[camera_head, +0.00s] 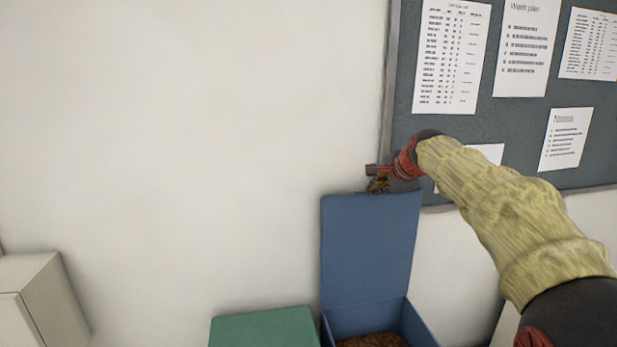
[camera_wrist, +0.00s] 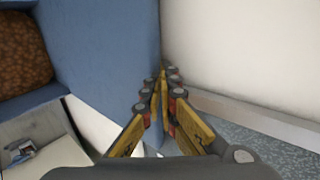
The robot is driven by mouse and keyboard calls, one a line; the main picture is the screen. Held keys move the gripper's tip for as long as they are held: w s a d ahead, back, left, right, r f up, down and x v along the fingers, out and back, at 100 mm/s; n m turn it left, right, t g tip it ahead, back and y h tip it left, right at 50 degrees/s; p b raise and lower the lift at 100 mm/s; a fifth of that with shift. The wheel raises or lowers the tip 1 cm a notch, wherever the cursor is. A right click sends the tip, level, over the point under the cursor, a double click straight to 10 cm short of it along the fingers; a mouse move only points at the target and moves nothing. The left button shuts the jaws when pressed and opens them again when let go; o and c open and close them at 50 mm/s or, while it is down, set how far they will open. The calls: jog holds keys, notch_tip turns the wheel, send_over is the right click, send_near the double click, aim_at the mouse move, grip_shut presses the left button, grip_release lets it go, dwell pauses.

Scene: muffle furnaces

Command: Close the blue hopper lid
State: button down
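The blue hopper lid (camera_head: 370,245) stands upright and open at the back of the blue hopper (camera_head: 418,328), with brown granular material inside. In the wrist view the lid (camera_wrist: 100,50) fills the upper left middle, and the brown contents (camera_wrist: 22,55) show at the left. My gripper (camera_head: 374,178) is at the lid's top edge, near the wall. In the wrist view its fingertips (camera_wrist: 162,78) come together beside the lid's edge, with no clear gap between them. I cannot tell whether they touch the lid.
A green box (camera_head: 265,328) stands left of the hopper, and a pale cabinet (camera_head: 40,300) is at the far left. A grey notice board (camera_head: 400,110) with papers hangs on the wall behind my arm. The wall left of the lid is bare.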

jog(key=shift+s+f, duration=0.3)
jog(key=shift+s, duration=0.15)
jog(key=shift+s+d+f+b, duration=0.1)
jog(key=shift+s+d+b, duration=0.05)
jog(key=shift+s+b, duration=0.4)
jog(key=shift+s+d+f+b, duration=0.15)
jog(key=shift+s+b, duration=0.2)
jog(key=shift+s, duration=0.25)
